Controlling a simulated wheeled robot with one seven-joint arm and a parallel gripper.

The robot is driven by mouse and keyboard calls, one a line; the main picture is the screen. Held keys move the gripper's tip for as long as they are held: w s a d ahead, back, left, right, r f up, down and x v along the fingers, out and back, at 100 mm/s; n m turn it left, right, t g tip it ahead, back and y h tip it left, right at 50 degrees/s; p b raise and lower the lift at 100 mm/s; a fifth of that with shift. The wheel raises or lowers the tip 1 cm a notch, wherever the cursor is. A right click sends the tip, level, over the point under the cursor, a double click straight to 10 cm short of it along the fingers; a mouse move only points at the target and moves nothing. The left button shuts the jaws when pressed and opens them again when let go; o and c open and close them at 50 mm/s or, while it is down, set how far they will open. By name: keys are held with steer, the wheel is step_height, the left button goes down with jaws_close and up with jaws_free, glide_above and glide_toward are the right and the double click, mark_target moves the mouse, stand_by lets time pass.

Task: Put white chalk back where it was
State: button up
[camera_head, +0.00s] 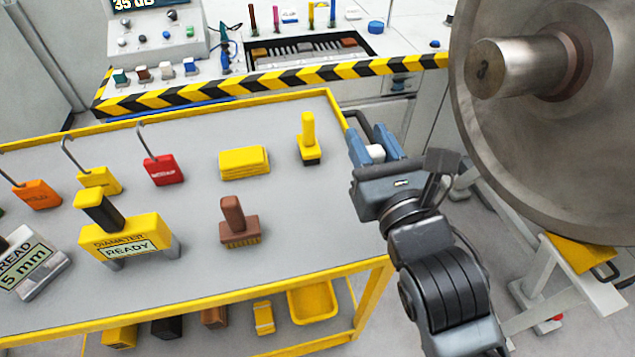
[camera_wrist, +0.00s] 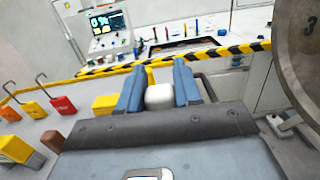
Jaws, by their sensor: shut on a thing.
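My gripper (camera_head: 372,150) is shut on a small white block, the white chalk (camera_head: 375,152). It is held in the air just past the right edge of the grey table. In the wrist view the white chalk (camera_wrist: 159,96) sits between the two blue fingers of my gripper (camera_wrist: 159,90). Which spot the chalk came from cannot be told.
The yellow-rimmed table (camera_head: 200,200) holds padlocks, a yellow block (camera_head: 244,161), brushes and gauges. Behind it is the white console with a striped edge (camera_head: 270,80) and an open tray (camera_head: 310,50). A large metal wheel (camera_head: 560,150) stands close on the right.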

steer(key=a+f+b, duration=0.4)
steer(key=a+f, duration=0.3)
steer(key=f, duration=0.1)
steer(key=shift+w+a+f, duration=0.15)
steer(key=shift+w, duration=0.1)
steer(key=shift+f, duration=0.15)
steer(key=o, duration=1)
steer(key=shift+o, duration=0.2)
steer(key=b+v, duration=0.1)
steer(key=v, duration=1.1)
